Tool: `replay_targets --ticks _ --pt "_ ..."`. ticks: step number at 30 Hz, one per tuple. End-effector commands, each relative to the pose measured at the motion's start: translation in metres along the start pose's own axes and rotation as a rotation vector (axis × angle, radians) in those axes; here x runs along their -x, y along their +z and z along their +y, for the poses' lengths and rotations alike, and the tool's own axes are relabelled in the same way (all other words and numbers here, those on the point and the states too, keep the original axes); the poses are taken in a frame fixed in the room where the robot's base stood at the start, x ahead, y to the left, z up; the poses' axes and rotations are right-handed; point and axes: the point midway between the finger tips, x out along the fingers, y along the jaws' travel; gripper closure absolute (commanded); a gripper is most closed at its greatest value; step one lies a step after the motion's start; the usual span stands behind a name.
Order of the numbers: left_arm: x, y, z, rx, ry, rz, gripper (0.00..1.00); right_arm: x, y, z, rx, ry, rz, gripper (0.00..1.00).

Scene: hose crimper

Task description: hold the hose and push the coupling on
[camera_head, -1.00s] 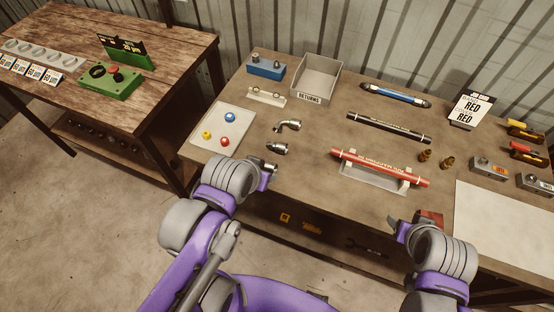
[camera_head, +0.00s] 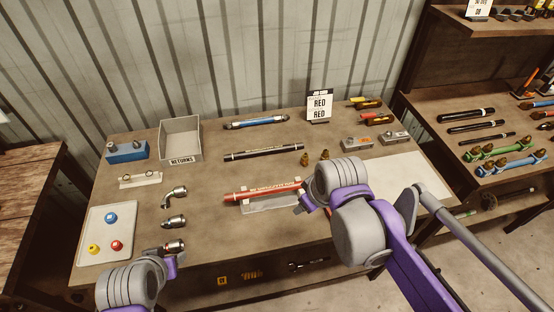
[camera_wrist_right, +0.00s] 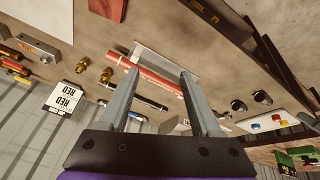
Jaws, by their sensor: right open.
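The red hose (camera_head: 263,191) lies in two white holders on a grey cradle plate (camera_head: 272,205) on the bench. My right gripper (camera_head: 308,198) is at the hose's right end in the head view. In the right wrist view the right gripper (camera_wrist_right: 159,73) is open and empty, with the red hose (camera_wrist_right: 152,75) beyond its fingertips. A silver elbow fitting (camera_head: 174,196) and a straight silver fitting (camera_head: 174,221) lie left of the hose. My left gripper (camera_head: 172,254) is at a third silver fitting (camera_head: 172,246); its fingers are too hidden to tell whether it grips.
A returns bin (camera_head: 181,140), a blue block (camera_head: 127,151) and a button panel (camera_head: 106,232) stand at left. Black (camera_head: 264,152) and blue (camera_head: 256,122) hoses lie behind. Brass fittings (camera_head: 306,159) and a RED sign (camera_head: 319,105) are behind the right gripper. A white sheet (camera_head: 405,175) is at right.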

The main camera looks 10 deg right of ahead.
Motion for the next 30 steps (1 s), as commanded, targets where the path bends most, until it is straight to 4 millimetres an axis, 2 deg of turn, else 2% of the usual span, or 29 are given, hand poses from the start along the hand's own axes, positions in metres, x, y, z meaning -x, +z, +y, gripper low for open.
replay_targets --ticks 1,6,15,22,30 --pt "0.0 0.001 0.0 0.0 0.0 -0.001 0.5 -0.001 -0.015 0.004 0.079 -0.022 -0.023 0.35" --pt "-0.001 0.003 0.0 0.0 0.0 -0.004 0.5 -0.007 -0.055 0.013 0.364 -0.113 -0.089 0.35" --pt "-0.002 0.005 0.0 0.0 0.0 -0.007 0.5 -0.035 -0.115 0.025 0.831 -0.302 -0.138 0.35" --pt "-0.003 0.006 0.0 0.0 0.0 -0.008 0.5 -0.051 -0.135 0.027 1.028 -0.394 -0.132 0.35" --pt "-0.003 0.006 0.0 0.0 0.0 -0.008 0.5 -0.07 -0.133 0.023 1.068 -0.411 -0.129 0.35"
